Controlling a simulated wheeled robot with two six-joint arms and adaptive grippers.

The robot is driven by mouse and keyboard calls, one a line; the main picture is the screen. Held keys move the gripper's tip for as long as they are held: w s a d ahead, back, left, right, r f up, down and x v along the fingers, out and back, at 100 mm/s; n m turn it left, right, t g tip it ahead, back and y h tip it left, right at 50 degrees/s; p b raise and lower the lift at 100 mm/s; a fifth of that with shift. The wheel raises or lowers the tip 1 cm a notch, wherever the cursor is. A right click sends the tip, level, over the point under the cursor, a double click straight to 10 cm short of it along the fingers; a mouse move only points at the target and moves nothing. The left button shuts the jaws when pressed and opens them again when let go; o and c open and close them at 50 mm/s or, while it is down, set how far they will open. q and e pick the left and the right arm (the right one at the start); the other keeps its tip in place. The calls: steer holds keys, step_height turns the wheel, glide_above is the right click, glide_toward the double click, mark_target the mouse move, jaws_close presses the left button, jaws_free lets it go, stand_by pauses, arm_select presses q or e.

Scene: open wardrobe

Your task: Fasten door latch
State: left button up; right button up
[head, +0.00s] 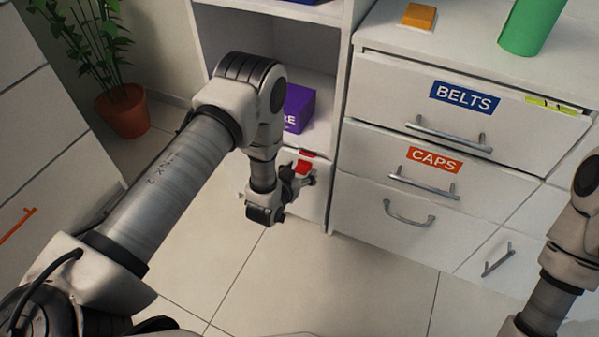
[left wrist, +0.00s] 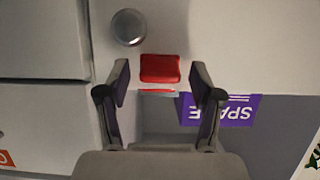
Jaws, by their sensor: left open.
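A red latch (head: 302,167) is on the low white cabinet door (head: 310,198) below the open shelf. In the left wrist view the latch (left wrist: 160,68) is a red block with a thin red-and-white strip just beyond its edge, and a round metal knob (left wrist: 128,27) is on the door. My left gripper (head: 295,178) is in front of the door, close to the latch. In the left wrist view its open fingers (left wrist: 163,82) stand on either side of the latch and strip, with nothing between them seen held; contact cannot be told. My right gripper is out of view.
A purple box (head: 298,106) sits on the shelf above the door. Drawers labelled BELTS (head: 466,96) and CAPS (head: 434,160) with protruding handles stand to the right. A potted plant (head: 122,108) stands at the back left. The tiled floor (head: 330,275) in front is clear.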

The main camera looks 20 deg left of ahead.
arm_select(q)
steer(key=c, duration=1.1)
steer(key=shift+w+f+t+b, duration=0.2)
steer(key=shift+f+t+b, duration=0.65)
steer(key=shift+b, duration=0.2)
steer(key=shift+c, duration=0.2)
steer(key=shift+w+t+b, duration=0.2)
steer(key=shift+t+b, duration=0.3)
steer(key=shift+t, duration=0.45)
steer(key=shift+r, duration=0.2)
steer(key=o, duration=1.1)
steer(key=shift+o, duration=0.2)
steer(key=s, duration=0.7)
steer(key=shift+s+r, duration=0.2)
